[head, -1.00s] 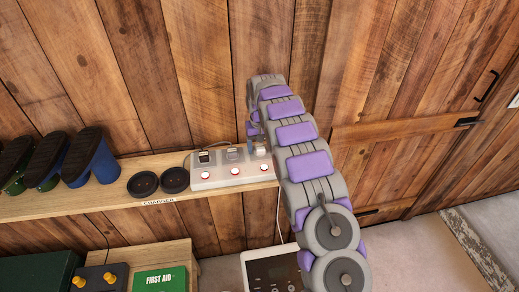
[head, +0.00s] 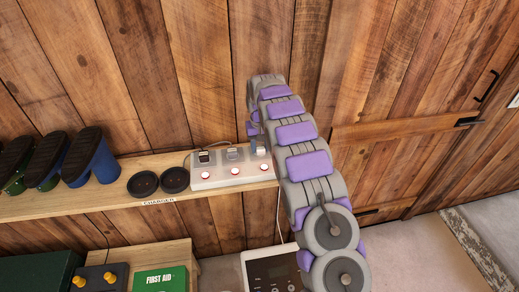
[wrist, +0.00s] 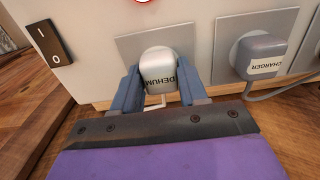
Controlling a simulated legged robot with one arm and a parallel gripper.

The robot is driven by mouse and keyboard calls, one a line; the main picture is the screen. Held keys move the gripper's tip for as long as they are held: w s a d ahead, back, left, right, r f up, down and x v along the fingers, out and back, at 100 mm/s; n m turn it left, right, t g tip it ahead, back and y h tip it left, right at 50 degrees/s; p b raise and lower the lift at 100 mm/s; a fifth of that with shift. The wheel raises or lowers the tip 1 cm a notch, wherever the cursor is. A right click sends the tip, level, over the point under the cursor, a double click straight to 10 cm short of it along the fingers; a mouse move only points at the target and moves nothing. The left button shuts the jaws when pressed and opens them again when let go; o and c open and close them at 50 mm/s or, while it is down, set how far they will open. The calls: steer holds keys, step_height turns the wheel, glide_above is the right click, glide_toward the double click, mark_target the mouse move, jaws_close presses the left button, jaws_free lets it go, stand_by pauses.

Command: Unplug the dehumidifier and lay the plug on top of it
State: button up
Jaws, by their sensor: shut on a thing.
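The white plug labelled DEHUM (wrist: 158,72) is between the two blue-grey fingers of my gripper (wrist: 157,92), which is shut on it. The plug sits up against its square grey socket plate (wrist: 190,38); I cannot tell whether its pins are fully in. In the head view the power strip (head: 210,179) lies on the wooden shelf, and my gripper (head: 259,143) is at its right end, partly hidden by my arm. The white dehumidifier (head: 257,262) with a dark panel stands on the floor below, partly hidden by my arm.
A grey plug labelled CHARGER (wrist: 262,55) is in the neighbouring socket, close to my gripper. A rocker switch (wrist: 48,43) is on the other side. Black round pads (head: 175,180) and boots (head: 92,155) stand left on the shelf. A green first aid box (head: 160,280) is below.

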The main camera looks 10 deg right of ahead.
mark_target(260, 146)
jaws_close()
steer(key=shift+r, duration=0.1)
steer(key=shift+r+p, duration=1)
steer(key=shift+r, duration=1.9)
